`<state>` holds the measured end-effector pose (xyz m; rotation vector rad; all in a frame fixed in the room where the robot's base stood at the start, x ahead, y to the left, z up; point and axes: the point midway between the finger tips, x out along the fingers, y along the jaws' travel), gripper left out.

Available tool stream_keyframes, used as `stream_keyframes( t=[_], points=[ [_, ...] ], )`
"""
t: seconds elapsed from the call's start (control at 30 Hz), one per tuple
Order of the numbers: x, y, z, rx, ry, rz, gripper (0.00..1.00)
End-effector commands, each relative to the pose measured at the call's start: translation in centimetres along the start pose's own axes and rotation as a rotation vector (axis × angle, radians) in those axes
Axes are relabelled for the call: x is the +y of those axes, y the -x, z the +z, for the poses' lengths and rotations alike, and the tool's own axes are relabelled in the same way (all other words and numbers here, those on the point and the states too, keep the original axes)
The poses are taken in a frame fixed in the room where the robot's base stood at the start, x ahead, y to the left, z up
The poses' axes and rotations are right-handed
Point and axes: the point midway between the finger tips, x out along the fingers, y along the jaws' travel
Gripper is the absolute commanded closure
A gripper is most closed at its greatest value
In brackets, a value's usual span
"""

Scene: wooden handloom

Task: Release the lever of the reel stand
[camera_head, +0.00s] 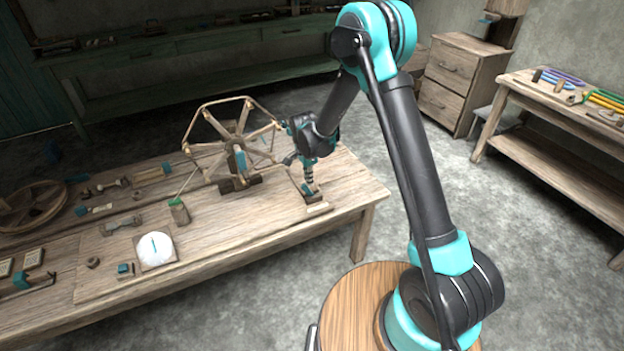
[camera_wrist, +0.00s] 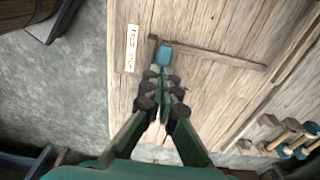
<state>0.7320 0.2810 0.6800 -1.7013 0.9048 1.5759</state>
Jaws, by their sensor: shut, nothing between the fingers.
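The reel stand (camera_head: 241,183) is on the wooden bench, with a six-sided wooden reel frame (camera_head: 192,148) on it. The lever's teal end (camera_wrist: 165,55) and its dark thin bar (camera_wrist: 222,59) lie over the bench top in the wrist view. The teal end also shows in the head view (camera_head: 309,189), near the bench's right end. My gripper (camera_wrist: 161,75) is shut and empty, its tips pointing down close beside the teal end. I cannot tell whether they touch it. In the head view my gripper (camera_head: 309,181) is just above that end.
A small lettered label (camera_wrist: 132,48) lies left of the lever end. Another table (camera_head: 560,112) stands at the right.

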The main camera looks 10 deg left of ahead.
Motion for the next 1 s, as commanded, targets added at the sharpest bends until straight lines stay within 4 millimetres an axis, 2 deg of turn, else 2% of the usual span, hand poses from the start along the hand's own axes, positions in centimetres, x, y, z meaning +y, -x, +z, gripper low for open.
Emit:
stream_keyframes(
  t=[0.03, 0.27, 0.77, 0.87, 1.0],
  points=[
    [0.1, -0.1, 0.8, -0.013, 0.008, 0.001, 1.0],
    [0.1, -0.1, 0.9, -0.014, 0.011, 0.002, 1.0],
    [0.1, -0.2, -0.9, -0.012, 0.009, 0.002, 1.0],
    [0.0, 0.0, -1.7, -0.011, 0.007, 0.002, 1.0],
    [-0.2, 0.8, -4.2, -0.012, 0.007, 0.002, 1.0]
  ],
)
